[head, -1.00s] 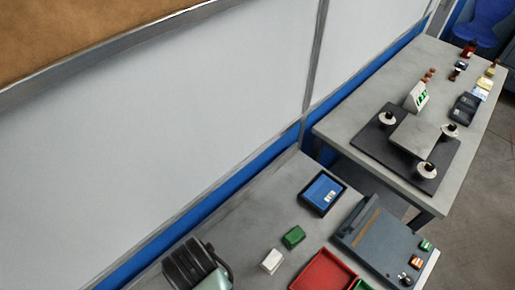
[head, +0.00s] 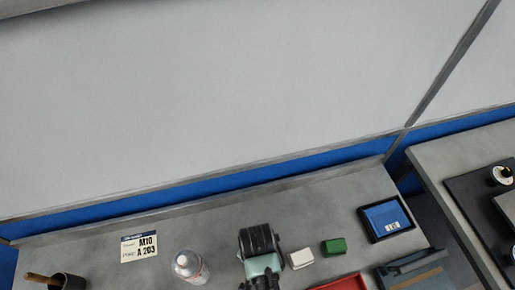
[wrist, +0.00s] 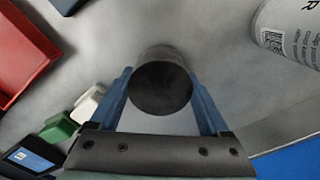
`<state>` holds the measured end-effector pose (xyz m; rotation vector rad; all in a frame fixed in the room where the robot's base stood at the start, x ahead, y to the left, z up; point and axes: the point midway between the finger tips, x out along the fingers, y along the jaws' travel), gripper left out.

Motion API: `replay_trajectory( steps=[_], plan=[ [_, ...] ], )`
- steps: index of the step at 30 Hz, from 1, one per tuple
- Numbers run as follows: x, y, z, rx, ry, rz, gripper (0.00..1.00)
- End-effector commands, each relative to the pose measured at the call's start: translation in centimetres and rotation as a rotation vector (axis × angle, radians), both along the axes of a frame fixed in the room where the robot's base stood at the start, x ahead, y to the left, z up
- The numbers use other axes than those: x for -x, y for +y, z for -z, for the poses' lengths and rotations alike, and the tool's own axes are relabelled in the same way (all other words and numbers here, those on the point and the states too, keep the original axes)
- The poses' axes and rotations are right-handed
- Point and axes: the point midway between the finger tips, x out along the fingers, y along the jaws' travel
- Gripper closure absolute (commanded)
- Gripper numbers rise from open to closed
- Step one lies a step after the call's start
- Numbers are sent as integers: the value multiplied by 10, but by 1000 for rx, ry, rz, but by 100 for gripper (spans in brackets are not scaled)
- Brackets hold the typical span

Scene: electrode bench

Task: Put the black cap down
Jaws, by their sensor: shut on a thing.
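In the wrist view, my gripper (wrist: 161,76) has its two blue fingers on either side of the black cap (wrist: 161,90), a dark round piece whose flat end faces the camera. The gripper is shut on the cap, over the grey bench top. Whether the cap touches the bench cannot be told. In the head view my arm's dark end shows at the bench's front, and it hides the fingers and the cap.
A labelled bottle (head: 188,266) stands left of my arm; white (head: 300,258) and green (head: 334,246) blocks lie to its right. Bare bench lies behind my arm.

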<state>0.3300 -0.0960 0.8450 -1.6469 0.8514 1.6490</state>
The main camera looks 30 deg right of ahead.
Motion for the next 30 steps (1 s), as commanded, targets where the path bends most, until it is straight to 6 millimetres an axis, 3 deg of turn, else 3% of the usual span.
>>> replay_trajectory(
  steps=[13,14,16,17,25,30],
  plan=[
    [0,0,9,1,-1,0,71],
    [0,0,9,0,-1,0,16],
    [0,0,9,0,-1,0,4],
    [0,0,9,0,-1,0,0],
    [0,0,6,0,-1,0,0],
    [-1,0,-13,1,-3,0,0]
  ],
)
